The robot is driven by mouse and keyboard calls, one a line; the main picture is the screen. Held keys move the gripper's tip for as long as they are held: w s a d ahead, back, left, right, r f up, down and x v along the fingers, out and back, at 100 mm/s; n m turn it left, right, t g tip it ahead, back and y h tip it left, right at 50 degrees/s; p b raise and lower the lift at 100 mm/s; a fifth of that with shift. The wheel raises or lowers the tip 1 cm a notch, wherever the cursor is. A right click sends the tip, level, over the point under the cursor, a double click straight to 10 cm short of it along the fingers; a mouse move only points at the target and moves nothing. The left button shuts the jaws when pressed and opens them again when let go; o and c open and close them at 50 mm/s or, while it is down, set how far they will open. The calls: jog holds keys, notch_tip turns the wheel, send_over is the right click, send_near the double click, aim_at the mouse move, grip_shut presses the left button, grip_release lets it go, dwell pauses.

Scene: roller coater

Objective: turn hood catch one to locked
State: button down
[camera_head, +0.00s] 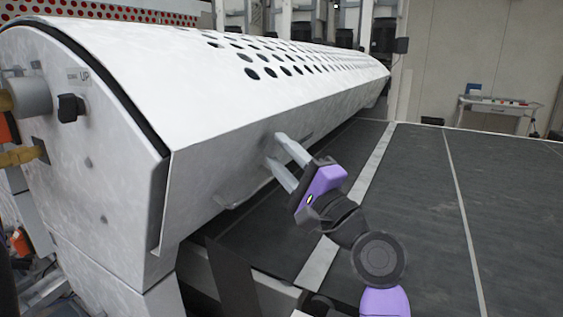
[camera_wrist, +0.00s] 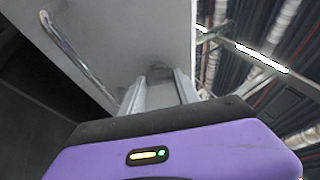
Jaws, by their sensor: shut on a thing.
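The white hood (camera_head: 190,110) of the roller coater spans the left and middle of the head view, with rows of dark holes along its top. My gripper (camera_head: 273,147) reaches up from the lower right, its two pale fingers against the hood's lower front face. In the wrist view the fingertips close around a small grey hood catch (camera_wrist: 158,72) on the pale panel. The fingers mostly hide the catch, so I cannot tell which way it is turned.
A grey bar handle (camera_wrist: 75,50) runs along the hood to the left of the fingers. The dark conveyor bed (camera_head: 430,200) lies below and right of the hood. A black knob (camera_head: 70,107) sticks out of the hood's end panel. A small table (camera_head: 497,103) stands far back.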

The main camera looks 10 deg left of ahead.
jog(key=shift+f, duration=0.1)
jog(key=c, duration=0.9)
grip_release()
jog(key=v, duration=0.7)
jog(key=shift+s+d+f+b, duration=0.2)
jog(key=shift+s+d+b, duration=0.05)
jog(key=shift+d+b, duration=0.05)
